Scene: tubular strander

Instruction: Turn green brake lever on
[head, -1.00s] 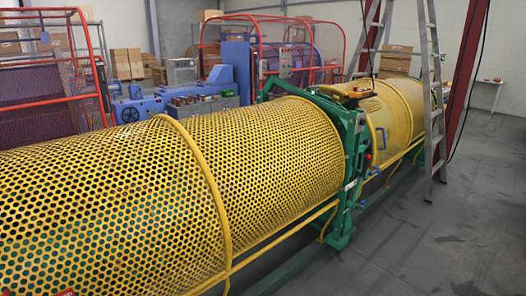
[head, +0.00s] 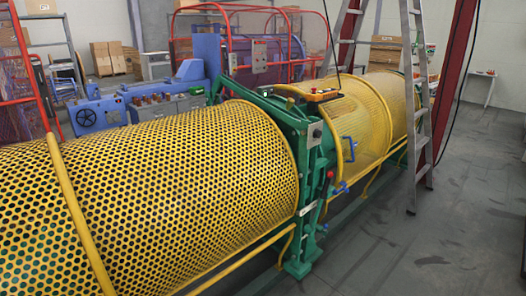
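The green frame (head: 312,155) of the strander stands between two yellow perforated guards. A green bar (head: 222,82) rises at its back left, above the near guard. A small red part (head: 330,174) shows on the right side of the frame, with green parts below it. I cannot tell which green part is the brake lever, or its position. Neither of my grippers shows in the head view.
The near yellow guard (head: 170,190) fills the left and front. A farther yellow guard (head: 360,115) has blue handles (head: 348,145). A stepladder (head: 412,110) stands at right beside a dark red post (head: 452,75). The grey floor (head: 430,245) at front right is clear.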

